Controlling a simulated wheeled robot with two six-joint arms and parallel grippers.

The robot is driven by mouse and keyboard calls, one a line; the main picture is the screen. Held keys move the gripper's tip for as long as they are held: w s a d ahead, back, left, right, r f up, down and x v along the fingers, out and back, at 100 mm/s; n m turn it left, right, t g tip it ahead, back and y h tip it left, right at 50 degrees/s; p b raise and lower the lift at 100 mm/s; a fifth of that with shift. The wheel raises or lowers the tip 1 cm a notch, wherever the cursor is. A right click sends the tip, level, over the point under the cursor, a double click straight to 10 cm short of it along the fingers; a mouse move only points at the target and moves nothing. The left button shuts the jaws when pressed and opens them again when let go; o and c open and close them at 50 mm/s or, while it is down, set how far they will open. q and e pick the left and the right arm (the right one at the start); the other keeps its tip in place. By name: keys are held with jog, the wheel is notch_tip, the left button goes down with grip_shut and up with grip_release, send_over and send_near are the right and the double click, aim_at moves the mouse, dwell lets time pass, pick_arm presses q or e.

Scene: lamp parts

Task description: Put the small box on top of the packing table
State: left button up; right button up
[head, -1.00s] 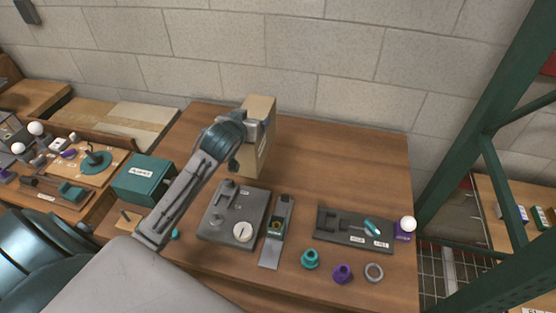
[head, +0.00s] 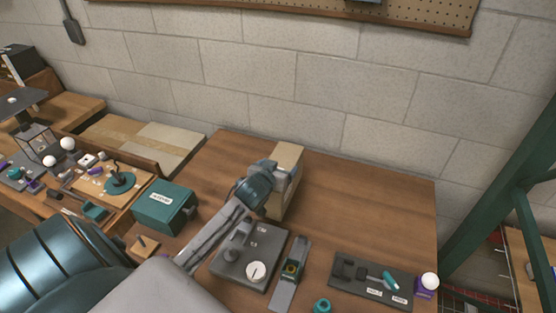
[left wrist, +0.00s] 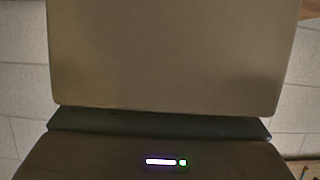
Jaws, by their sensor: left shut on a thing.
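The small box (head: 289,160) is a tan carton standing tall at the back of the brown wooden table (head: 345,205) in the head view. My left gripper (head: 272,176) is shut on its left side. The gripper hides part of the box, and I cannot tell whether its bottom touches the table. In the left wrist view the box (left wrist: 170,55) fills the upper middle, close to the camera. My right gripper is not in view. I cannot tell which surface is the packing table; flat tan boards (head: 165,140) lie on a surface at the left.
A teal box (head: 165,207) and a grey fixture (head: 250,258) stand near my left arm. A dark tray (head: 370,280) and a purple holder with a white bulb (head: 429,281) are at right. A green post (head: 500,180) rises at the right. The table's back right is clear.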

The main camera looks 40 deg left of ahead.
pick_arm(q)
jog(key=shift+f, duration=0.8)
jog(key=o, duration=2)
jog(key=shift+s+f, duration=0.15)
jog(key=shift+c, duration=0.2)
jog(key=shift+s+d, duration=0.1)
jog(key=shift+s, duration=0.05)
